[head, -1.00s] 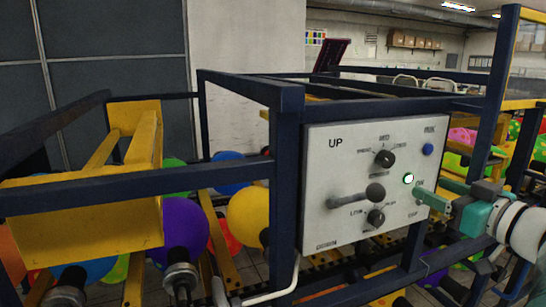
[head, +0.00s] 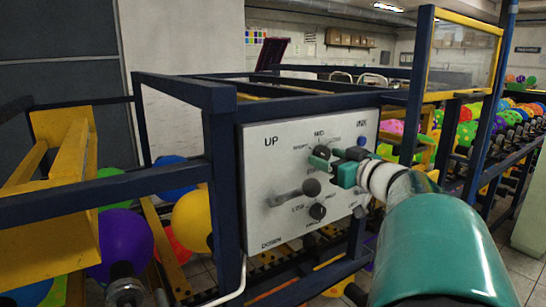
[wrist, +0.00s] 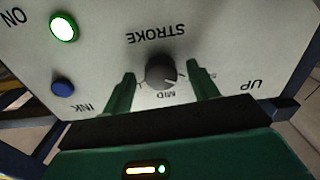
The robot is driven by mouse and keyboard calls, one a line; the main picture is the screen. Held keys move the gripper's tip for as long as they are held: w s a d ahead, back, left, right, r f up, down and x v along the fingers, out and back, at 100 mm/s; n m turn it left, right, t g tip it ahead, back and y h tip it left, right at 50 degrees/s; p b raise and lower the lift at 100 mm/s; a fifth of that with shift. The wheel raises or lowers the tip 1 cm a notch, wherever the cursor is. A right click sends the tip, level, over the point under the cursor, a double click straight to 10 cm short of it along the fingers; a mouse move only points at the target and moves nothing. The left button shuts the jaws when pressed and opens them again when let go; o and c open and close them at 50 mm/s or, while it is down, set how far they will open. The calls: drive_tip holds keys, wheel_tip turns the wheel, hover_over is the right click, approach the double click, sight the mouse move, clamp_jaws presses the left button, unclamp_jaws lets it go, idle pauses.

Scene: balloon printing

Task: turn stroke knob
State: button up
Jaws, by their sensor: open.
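The stroke knob is a round black knob (head: 321,151) on the upper part of the white control panel (head: 270,160), below the "MID" label. In the wrist view, which shows the panel upside down, the knob (wrist: 160,72) sits between my two green fingers, above "MID" and below "STROKE". A light mark on its edge points down and right there. My gripper (wrist: 162,80) is open, with one finger on each side of the knob and a visible gap on each side. In the head view my gripper (head: 328,160) partly covers the panel around the knob.
The panel also has a lever (head: 296,193), a lower black knob (head: 317,211), a blue ink button (wrist: 62,88) and a lit green-white button (wrist: 64,27). Dark blue frame bars (head: 222,180) border the panel.

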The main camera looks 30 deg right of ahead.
drive_tip(key=c, duration=1)
